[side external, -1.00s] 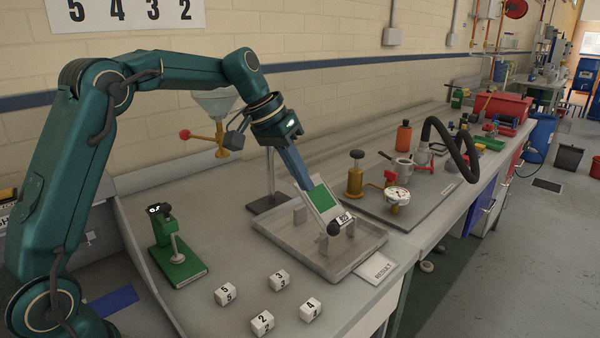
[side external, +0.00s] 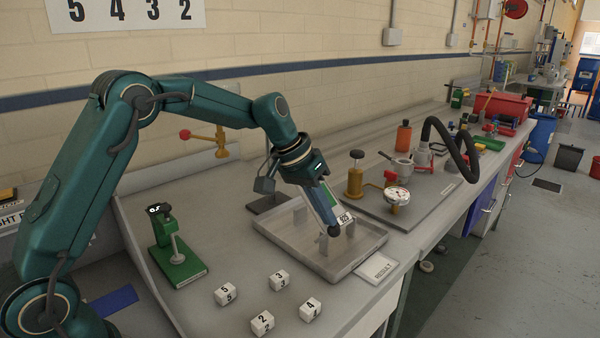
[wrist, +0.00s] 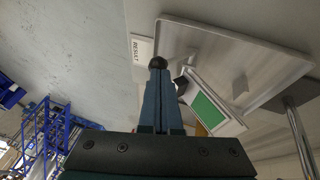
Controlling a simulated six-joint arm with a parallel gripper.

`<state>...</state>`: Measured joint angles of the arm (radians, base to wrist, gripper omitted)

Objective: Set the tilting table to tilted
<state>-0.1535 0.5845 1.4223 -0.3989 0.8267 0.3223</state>
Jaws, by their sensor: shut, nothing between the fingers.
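The tilting table is a small plate with a green panel and a white label (side external: 345,219), standing over a shallow grey tray (side external: 352,262). In the wrist view its green panel (wrist: 210,110) lies just right of my fingers, and the plate looks slanted. My gripper (side external: 331,226) is shut and empty, pointing down at the near side of the plate. My gripper hides much of the plate in the side view.
A card reading RESULT (side external: 379,267) lies at the tray's right corner. Several numbered white cubes (side external: 262,322) lie in front. A green stand (side external: 180,262) is to the left. A brass device with a gauge (side external: 397,196) stands behind right.

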